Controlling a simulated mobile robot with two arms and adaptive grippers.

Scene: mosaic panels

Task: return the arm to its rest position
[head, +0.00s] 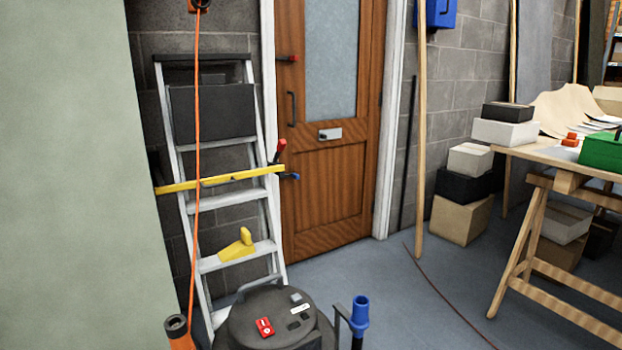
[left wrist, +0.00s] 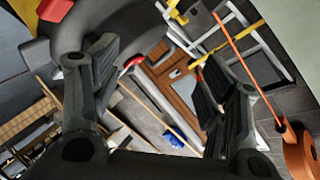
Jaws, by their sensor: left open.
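My left gripper (left wrist: 160,78) shows in the left wrist view, its two black fingers spread well apart. Nothing is held between them, and I see the room through the gap. Neither arm and neither gripper shows in the head view. My right gripper is in no view.
A dark round machine (head: 262,312) stands low in front, beside an orange tool (head: 178,332) on an orange cord (head: 196,140). An aluminium stepladder (head: 262,195) leans left of a wooden door (head: 330,195). A trestle table (head: 535,150) and boxes (head: 462,218) stand right; floor (head: 370,290) is mostly clear.

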